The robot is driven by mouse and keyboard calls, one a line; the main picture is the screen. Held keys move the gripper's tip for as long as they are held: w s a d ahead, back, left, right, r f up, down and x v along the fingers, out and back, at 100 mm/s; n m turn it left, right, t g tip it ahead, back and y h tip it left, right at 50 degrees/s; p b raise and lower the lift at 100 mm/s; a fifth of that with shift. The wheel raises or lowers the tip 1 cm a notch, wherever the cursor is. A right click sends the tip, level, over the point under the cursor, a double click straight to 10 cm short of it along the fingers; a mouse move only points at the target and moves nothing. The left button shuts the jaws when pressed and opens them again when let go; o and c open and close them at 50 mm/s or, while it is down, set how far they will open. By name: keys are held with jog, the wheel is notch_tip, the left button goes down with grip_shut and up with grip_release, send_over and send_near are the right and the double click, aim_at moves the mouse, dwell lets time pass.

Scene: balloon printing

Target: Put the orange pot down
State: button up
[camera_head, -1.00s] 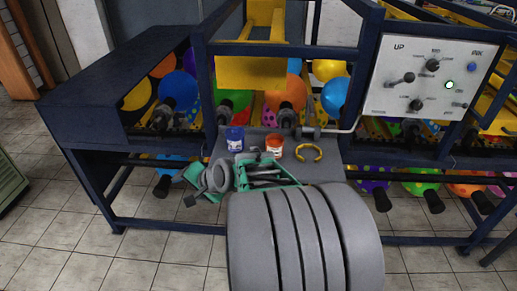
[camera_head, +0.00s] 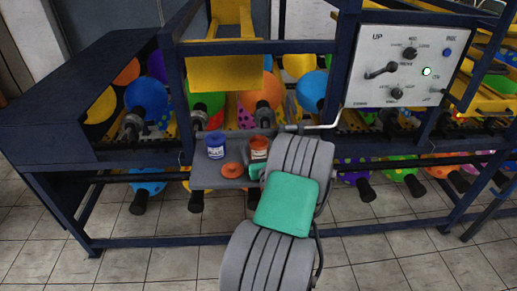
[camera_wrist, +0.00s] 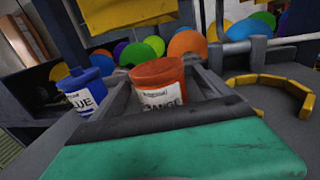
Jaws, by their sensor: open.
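The orange pot (camera_head: 258,147) has a white label and stands on the small grey shelf (camera_head: 203,181), right of the blue pot (camera_head: 215,147). In the wrist view the orange pot (camera_wrist: 160,84) appears upright with its open top showing, between the two grey fingers of my gripper (camera_wrist: 163,85). The fingers are open around it; whether either touches it I cannot tell. The blue pot (camera_wrist: 84,92) is just outside the left finger.
A flat orange disc (camera_head: 232,170), perhaps a lid, lies on the shelf front. A yellow open ring (camera_wrist: 270,88) lies right of the gripper in the wrist view. Behind are the blue frame, balloons and a control panel (camera_head: 404,68). Free shelf room is small.

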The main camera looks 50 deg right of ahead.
aim_at(257, 141)
jog(key=x, duration=0.3)
jog(key=shift+w+d+p, duration=0.25)
jog(key=shift+w+p, duration=0.1)
jog(key=shift+p, duration=0.05)
jog(key=shift+s+r, duration=0.1)
jog(key=c, duration=1.9)
